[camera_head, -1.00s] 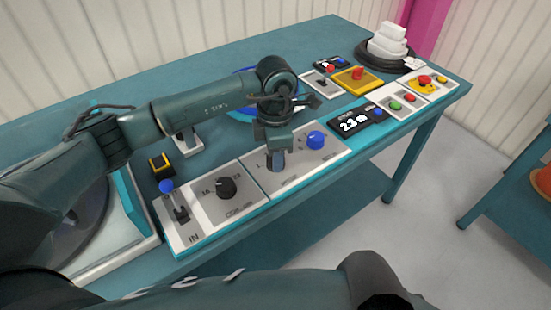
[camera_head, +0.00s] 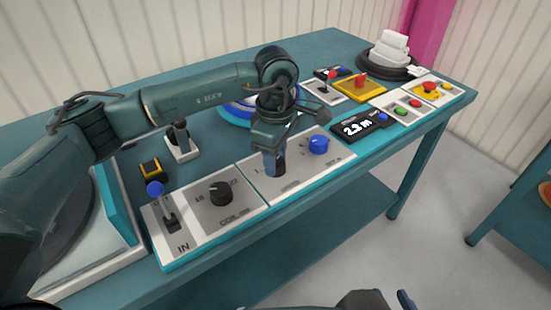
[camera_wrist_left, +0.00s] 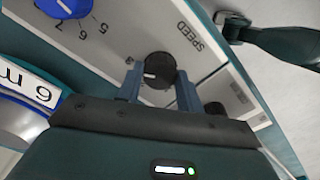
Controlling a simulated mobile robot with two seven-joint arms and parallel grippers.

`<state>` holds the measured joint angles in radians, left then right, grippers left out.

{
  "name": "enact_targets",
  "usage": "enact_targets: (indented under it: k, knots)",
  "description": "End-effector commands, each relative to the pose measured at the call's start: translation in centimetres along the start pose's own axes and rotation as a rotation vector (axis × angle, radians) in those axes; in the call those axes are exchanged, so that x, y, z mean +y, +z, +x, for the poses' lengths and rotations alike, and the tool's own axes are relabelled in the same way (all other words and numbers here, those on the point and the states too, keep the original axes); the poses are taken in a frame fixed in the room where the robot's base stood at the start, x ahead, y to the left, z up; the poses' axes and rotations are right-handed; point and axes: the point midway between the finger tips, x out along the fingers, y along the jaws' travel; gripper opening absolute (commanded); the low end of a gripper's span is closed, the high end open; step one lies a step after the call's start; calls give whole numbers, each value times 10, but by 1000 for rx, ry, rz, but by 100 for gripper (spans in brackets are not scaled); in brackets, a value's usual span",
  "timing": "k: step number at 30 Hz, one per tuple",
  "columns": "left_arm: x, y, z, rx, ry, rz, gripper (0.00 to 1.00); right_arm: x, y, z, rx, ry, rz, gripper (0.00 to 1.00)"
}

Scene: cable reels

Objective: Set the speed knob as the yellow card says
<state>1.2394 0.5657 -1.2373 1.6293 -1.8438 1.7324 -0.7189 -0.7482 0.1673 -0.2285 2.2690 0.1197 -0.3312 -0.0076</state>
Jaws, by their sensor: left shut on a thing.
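My left gripper (camera_head: 273,172) points down over the panel and is shut on the black speed knob (camera_wrist_left: 160,68). In the left wrist view its two fingers (camera_wrist_left: 160,88) stand on either side of the knob, beside the printed word SPEED (camera_wrist_left: 181,38). A short white pointer line shows on the knob and lies towards the left of that view. In the head view the gripper hides the knob. I cannot make out a yellow card in either view. Dark parts of my right arm show at the bottom of the head view; its jaws cannot be made out.
A blue knob (camera_head: 318,144) is right of the gripper, a black dial (camera_head: 220,193) left. A display (camera_head: 358,127) reads about 2.3 m. A blue-handled lever (camera_head: 170,220), upright stand (camera_head: 182,145) and yellow-black block (camera_head: 151,168) are near. Further right are red, green and yellow buttons.

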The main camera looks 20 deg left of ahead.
Motion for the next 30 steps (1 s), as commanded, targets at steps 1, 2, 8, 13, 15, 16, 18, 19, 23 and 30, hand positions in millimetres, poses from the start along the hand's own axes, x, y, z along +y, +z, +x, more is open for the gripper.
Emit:
enact_targets:
  k: [1,2,8,13,15,16,18,19,23,30]
  knots:
    - [0,0,0,-2,1,7,14,1,0,0,2,1,-2,36]
    - [0,0,0,-2,1,10,14,1,-1,0,3,2,-3,36]
    - [0,1,-1,-2,1,15,14,1,-3,-1,8,1,-4,36]
    - [0,1,-1,-2,1,15,14,0,-3,-1,6,0,-4,36]
    - [0,1,-1,-2,1,15,40,0,-2,-1,5,-1,-4,36]
    - [0,1,-1,-2,1,14,43,0,-2,-1,5,-2,-4,36]
    - [0,1,-1,-1,1,14,49,-1,-2,-1,4,-3,-3,36]
    - [0,0,-1,-1,1,14,51,-1,-2,-1,3,-3,-3,36]
    - [0,0,0,-1,0,13,58,-2,0,-1,-1,-5,-2,36]
    - [0,0,-3,-1,1,12,58,-2,3,-1,-7,-5,-2,36]
